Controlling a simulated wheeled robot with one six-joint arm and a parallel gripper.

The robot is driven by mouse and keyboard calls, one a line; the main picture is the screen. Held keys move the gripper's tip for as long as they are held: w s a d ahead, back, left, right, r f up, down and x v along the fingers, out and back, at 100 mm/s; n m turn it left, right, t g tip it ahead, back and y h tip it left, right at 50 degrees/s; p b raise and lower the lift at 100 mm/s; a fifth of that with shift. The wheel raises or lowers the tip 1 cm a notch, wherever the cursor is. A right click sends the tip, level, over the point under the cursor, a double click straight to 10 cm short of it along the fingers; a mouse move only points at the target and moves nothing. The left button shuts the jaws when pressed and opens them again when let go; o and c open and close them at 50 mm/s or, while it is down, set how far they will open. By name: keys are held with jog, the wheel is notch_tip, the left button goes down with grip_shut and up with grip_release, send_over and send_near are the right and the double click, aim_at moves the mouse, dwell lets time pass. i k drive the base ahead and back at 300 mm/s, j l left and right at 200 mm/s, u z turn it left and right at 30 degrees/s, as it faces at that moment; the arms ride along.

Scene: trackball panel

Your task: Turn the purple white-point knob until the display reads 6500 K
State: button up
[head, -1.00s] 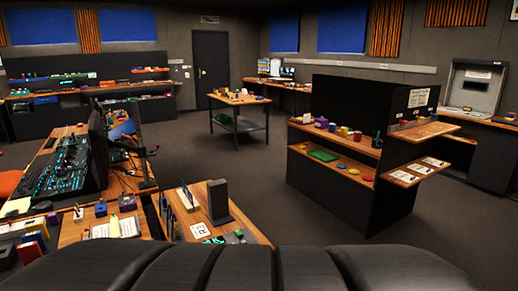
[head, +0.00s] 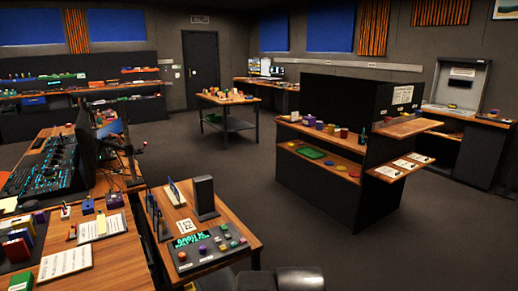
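A dark control panel (head: 212,246) lies on the near wooden desk, at the lower middle of the head view. It has a display with glowing teal characters (head: 187,240) at its back left. Several small coloured knobs stand on its right and front parts. They are too small for me to tell surely which one is the purple white-point knob or where its pointer stands. The display's reading is not legible to me. My gripper is not in view; only a dark part of my own body shows at the bottom edge, right of the desk.
A black upright box (head: 204,196) and a small white card (head: 184,226) stand behind the panel. A mixing console (head: 45,168) and papers (head: 66,262) are on the left desks. A black shelf unit (head: 325,190) stands at right. The floor between is clear.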

aim_at(202, 248)
jog(key=i+l, duration=0.15)
jog(key=i, duration=0.9)
